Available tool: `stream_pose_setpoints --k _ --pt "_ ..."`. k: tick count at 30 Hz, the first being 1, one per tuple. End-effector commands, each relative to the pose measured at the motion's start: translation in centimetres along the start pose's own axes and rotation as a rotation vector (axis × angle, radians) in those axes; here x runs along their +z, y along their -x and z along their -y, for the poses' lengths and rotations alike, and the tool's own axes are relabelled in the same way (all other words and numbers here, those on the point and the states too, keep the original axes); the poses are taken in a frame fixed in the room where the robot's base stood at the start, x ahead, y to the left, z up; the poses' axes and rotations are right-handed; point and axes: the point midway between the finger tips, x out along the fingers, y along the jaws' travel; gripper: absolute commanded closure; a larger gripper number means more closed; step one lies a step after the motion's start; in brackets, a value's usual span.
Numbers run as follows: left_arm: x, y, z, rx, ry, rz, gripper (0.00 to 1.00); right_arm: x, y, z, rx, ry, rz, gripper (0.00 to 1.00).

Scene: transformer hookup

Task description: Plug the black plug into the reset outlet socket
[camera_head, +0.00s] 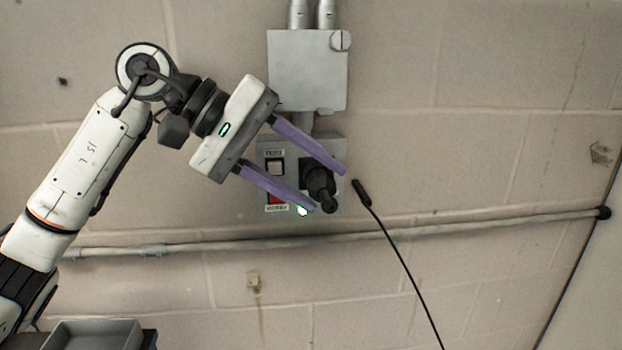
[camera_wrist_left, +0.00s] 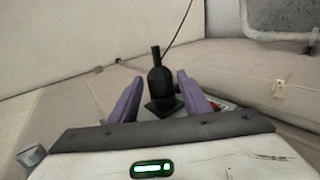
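A black bottle-shaped body (camera_head: 320,185), which looks like the plug or its socket fitting, stands out from the right side of the grey control box (camera_head: 265,150). In the left wrist view this body (camera_wrist_left: 160,84) rises from a dark square base, narrow neck outward. I cannot tell whether a plug is seated in a socket here. My left gripper (camera_head: 331,190) is open, its purple fingers on either side of the body, with small gaps showing in the wrist view. My right gripper is out of view.
The box carries a white button (camera_head: 275,167), a red switch (camera_head: 276,197) and a lit green lamp (camera_head: 302,211). A grey junction box (camera_head: 308,70) is above. A conduit (camera_head: 450,227) runs along the wall below. A grey tray (camera_head: 95,335) is at lower left. The wall at right is mostly clear.

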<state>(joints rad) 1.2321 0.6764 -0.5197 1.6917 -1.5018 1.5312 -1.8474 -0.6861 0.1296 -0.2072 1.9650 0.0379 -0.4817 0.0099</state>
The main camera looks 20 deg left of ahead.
Motion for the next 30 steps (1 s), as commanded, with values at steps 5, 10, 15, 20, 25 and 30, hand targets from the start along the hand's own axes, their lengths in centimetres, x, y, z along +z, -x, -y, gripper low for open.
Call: stream_pose_setpoints --k 5,10,15,20,25,30 --pt "0.1 0.0 0.0 -0.001 0.0 0.002 0.49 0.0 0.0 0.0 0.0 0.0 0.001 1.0" --pt "0.2 -0.1 0.1 -0.003 0.0 0.004 0.49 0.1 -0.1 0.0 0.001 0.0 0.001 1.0" --pt "1.4 -0.2 0.2 -0.003 -0.002 0.004 0.49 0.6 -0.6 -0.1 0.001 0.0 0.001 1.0" --pt "2.7 -0.2 0.3 -0.003 -0.003 0.004 0.49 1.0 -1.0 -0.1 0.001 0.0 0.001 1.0" --pt "4.0 -0.1 0.2 -0.002 -0.003 0.003 0.49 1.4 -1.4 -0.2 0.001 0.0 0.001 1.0" --pt "5.0 -0.1 0.1 -0.002 -0.002 0.004 0.49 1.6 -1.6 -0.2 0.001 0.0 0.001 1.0"
